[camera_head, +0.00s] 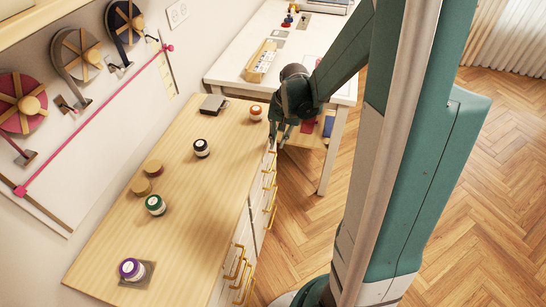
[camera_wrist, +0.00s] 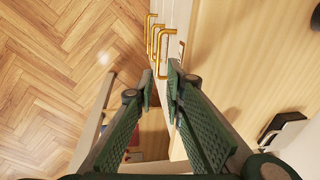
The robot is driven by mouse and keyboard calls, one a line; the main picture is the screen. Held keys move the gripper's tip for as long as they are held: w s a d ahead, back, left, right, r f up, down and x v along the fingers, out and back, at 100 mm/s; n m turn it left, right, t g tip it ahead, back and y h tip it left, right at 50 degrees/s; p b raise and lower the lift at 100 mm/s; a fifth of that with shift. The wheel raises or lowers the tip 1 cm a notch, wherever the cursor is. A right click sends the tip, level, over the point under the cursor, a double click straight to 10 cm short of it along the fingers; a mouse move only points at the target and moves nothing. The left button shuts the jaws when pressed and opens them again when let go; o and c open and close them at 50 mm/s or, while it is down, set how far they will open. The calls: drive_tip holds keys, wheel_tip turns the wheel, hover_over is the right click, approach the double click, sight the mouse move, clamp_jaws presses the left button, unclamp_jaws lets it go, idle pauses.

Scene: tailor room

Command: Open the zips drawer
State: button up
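Drawers with gold bar handles line the front of the wooden counter (camera_head: 205,150). Far handles (camera_head: 269,180) and near handles (camera_head: 236,262) show in the head view. No readable label tells which is the zips drawer. In the wrist view, several gold handles (camera_wrist: 162,52) stand out from the pale drawer front, just beyond my fingertips. My gripper (camera_head: 278,143) is at the counter's far front corner, close to the far handles. In the wrist view, my gripper's fingers (camera_wrist: 161,84) are apart, with nothing seen between the tips. I cannot tell whether they touch a handle.
On the counter stand jars with orange (camera_head: 256,112), black (camera_head: 201,148), green (camera_head: 155,205) and purple (camera_head: 132,269) lids. A dark box (camera_head: 213,105) lies at the back. A white table (camera_head: 235,65) stands beyond. The wooden floor (camera_head: 300,220) before the drawers is open.

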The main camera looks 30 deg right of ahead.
sight(274, 161)
drive_tip(key=shift+m+y, duration=0.3)
drive_tip(key=f, duration=0.1)
drive_tip(key=f+b, duration=0.1)
drive_tip(key=f, duration=0.2)
drive_tip(key=shift+w+d+f, duration=0.1)
drive_tip(key=shift+w+d, duration=0.3)
drive_tip(key=shift+f, duration=0.1)
drive_tip(key=shift+b+x, duration=1.15)
drive_tip(key=shift+x, duration=2.6)
drive_tip(key=shift+s, duration=0.1)
drive_tip(key=shift+c, duration=0.6)
clamp_jaws()
drive_tip(key=shift+s+d, duration=0.1)
